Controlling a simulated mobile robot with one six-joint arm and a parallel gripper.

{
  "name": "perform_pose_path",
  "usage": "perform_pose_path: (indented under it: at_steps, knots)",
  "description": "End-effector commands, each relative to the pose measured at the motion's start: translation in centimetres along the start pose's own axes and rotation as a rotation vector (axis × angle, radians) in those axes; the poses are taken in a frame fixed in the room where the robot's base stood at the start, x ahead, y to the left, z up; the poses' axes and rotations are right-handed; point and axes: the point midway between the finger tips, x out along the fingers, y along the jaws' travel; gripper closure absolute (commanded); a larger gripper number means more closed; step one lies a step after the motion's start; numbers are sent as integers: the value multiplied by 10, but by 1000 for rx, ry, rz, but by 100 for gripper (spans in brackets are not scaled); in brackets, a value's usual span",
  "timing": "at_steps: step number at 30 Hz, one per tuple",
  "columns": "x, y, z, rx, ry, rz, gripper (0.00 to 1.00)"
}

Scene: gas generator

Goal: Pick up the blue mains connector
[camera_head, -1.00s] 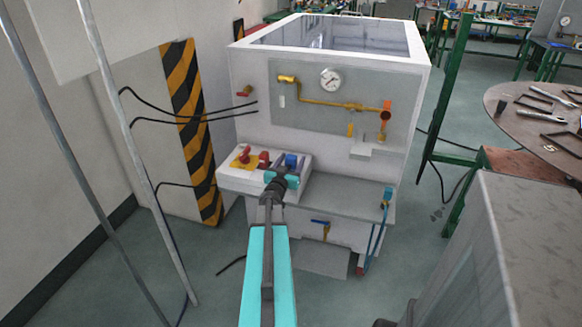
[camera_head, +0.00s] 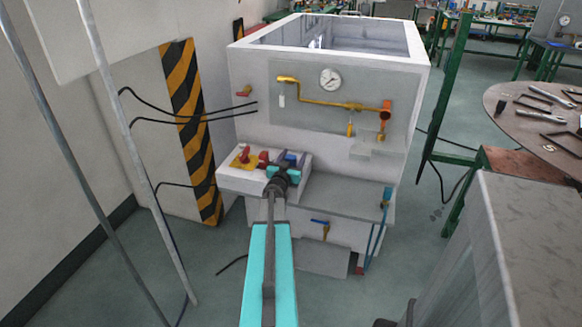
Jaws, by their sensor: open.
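The blue mains connector (camera_head: 291,157) sits on the white control box at the front of the gas generator. Only a small part of it shows, because my gripper largely covers it. My gripper (camera_head: 289,163), with cyan and dark parts, is open at the connector, its fingers seeming to lie on either side of it. I cannot tell whether the fingers touch it.
Red parts (camera_head: 263,159) and a yellow plate stand just left of the gripper on the white box (camera_head: 240,181). The generator panel (camera_head: 345,90) with gauge and yellow pipe rises behind. A grey ledge (camera_head: 350,195) to the right is clear.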

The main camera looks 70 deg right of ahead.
Motion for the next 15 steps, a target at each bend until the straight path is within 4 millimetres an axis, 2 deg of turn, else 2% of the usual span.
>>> perform_pose_path:
  at_steps: [1, 2, 9, 10, 15]
  knots:
    - [0, 0, 0, 0, 0, 0, 44]
    - [0, 0, 0, 0, 0, 0, 49]
    - [0, 0, 0, 0, 0, 0, 89]
    - [0, 0, 0, 0, 1, 0, 93]
    - [0, 0, 0, 0, 1, 0, 93]
